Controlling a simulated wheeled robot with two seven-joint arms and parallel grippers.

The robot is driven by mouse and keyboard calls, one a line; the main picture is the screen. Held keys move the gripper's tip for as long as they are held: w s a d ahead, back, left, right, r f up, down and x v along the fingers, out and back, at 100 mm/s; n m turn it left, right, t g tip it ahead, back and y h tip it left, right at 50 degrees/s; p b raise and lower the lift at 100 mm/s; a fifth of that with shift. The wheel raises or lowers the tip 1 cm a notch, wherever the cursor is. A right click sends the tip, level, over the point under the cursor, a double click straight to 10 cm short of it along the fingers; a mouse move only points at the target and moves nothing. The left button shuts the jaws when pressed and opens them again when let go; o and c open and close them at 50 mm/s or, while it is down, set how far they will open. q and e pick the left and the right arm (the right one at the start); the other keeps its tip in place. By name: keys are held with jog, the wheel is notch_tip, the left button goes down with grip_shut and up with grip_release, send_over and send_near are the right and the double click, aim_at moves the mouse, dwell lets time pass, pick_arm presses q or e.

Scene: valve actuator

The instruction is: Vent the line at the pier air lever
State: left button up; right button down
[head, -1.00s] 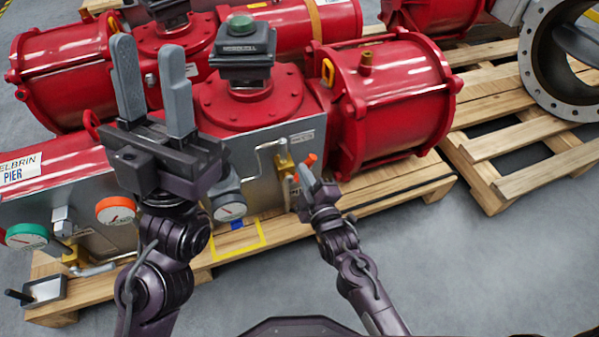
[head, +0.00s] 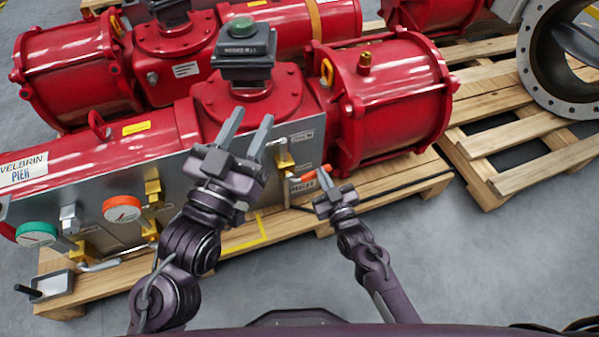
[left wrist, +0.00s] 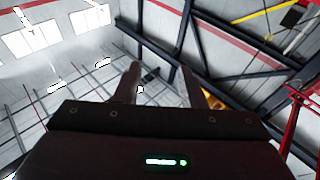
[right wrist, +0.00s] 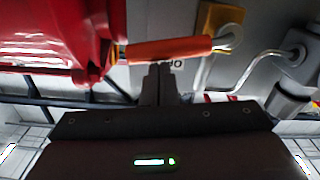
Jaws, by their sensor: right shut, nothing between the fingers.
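The handle lies nearly level in the head view. In the right wrist view the orange handle (right wrist: 168,48) runs across just beyond my fingertips. My left gripper (head: 250,132) is open and empty in front of the panel, left of the valve. Its open fingers (left wrist: 158,80) point toward the ceiling in the left wrist view.
An orange-rimmed gauge (head: 122,209) and a green-rimmed gauge (head: 36,234) stand out from the panel at left. A wooden pallet (head: 405,181) carries the actuator. Open grey floor (head: 470,260) lies at the front right.

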pick_arm(q)
jog(key=shift+s+a+r+t, duration=0.1)
jog(key=shift+r+t, duration=0.3)
jog(key=shift+r, duration=0.45)
pick_arm(e)
jog(key=shift+w+d+f+m, duration=0.1)
jog(key=shift+d+f+m, duration=0.1)
jog(key=shift+f, duration=0.2)
jog(key=shift+d+f+m, duration=0.1)
jog(key=shift+f+m, duration=0.1)
jog(key=shift+f, duration=0.2)
pick_arm(q)
jog(key=shift+r, duration=0.1)
